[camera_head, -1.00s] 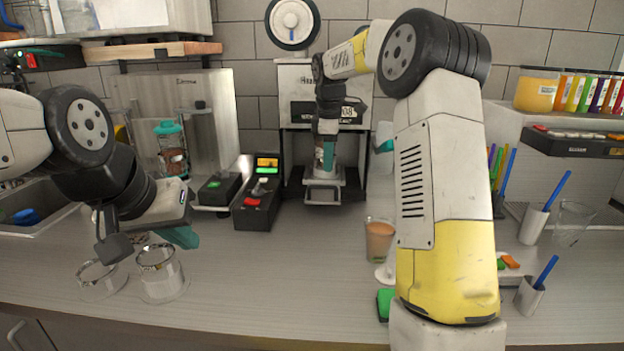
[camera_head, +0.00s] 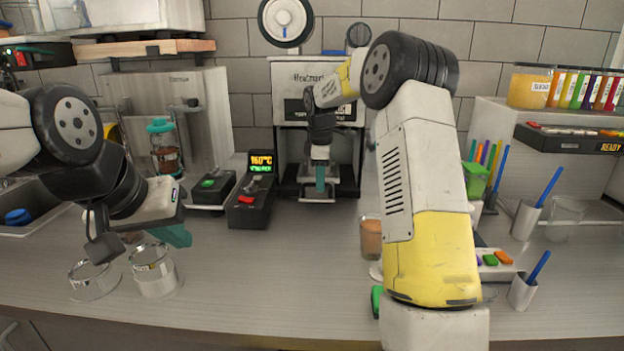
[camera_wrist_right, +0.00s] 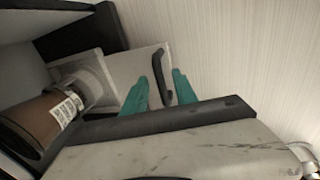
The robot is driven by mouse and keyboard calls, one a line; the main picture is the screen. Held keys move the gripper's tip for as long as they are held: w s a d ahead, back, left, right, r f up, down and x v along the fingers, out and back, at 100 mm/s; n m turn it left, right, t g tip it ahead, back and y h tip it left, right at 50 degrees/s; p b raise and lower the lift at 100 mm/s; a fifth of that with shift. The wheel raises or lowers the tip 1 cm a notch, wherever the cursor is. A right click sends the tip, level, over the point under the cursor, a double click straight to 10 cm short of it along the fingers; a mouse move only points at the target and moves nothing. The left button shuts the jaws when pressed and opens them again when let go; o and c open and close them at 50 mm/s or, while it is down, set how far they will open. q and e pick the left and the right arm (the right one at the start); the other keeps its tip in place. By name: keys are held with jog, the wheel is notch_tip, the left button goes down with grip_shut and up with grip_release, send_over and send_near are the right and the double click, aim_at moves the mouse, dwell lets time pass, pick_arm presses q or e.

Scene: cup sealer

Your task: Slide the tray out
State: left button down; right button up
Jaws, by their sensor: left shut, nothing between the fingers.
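The cup sealer (camera_head: 300,80) stands against the back wall, with its grey tray (camera_head: 302,196) low at its front. In the right wrist view the tray (camera_wrist_right: 125,65) shows as a flat plate with a black handle (camera_wrist_right: 161,78), and a cup of brown drink with a label (camera_wrist_right: 40,122) sits in its ring. My right gripper (camera_head: 320,178) is at the tray's front; in the wrist view its teal fingers (camera_wrist_right: 158,90) are apart, one on each side of the handle, with small gaps. My left gripper (camera_head: 176,237) is shut and empty above the counter's left part.
Two glass cups (camera_head: 153,270) stand below my left gripper. A control box with a lit display (camera_head: 252,195) is left of the sealer. A brown drink cup (camera_head: 371,238) stands beside my right forearm. The counter before the sealer (camera_head: 270,265) is clear.

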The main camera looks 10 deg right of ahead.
grip_shut()
dwell(1.3)
